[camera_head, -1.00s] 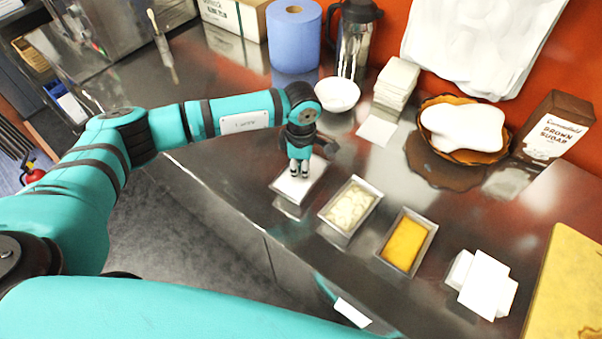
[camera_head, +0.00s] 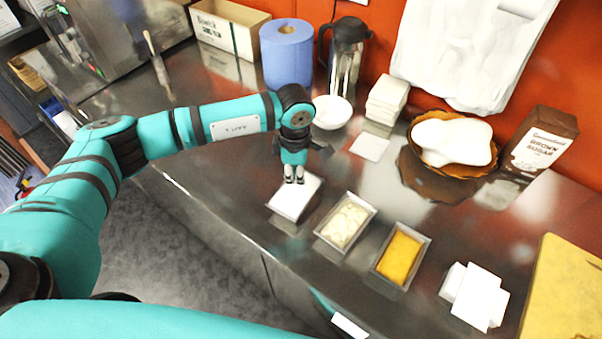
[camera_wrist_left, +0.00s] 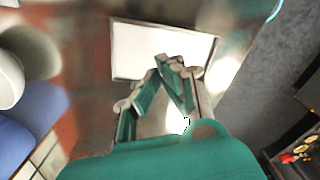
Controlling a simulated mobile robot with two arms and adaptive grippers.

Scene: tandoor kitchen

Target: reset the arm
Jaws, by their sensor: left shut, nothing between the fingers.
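My left arm (camera_head: 230,119) reaches in from the left over the steel counter. My left gripper (camera_head: 294,180) points down, shut and empty, over a white rectangular piece (camera_head: 295,198) on the counter. In the left wrist view the shut fingers (camera_wrist_left: 165,62) show in front of the same white piece (camera_wrist_left: 150,42). I cannot tell whether the fingertips touch it. My right gripper is not in view.
Right of the gripper stand a tray of pale food (camera_head: 345,222) and a tray of orange food (camera_head: 401,254). White cards (camera_head: 474,296) lie at the right.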

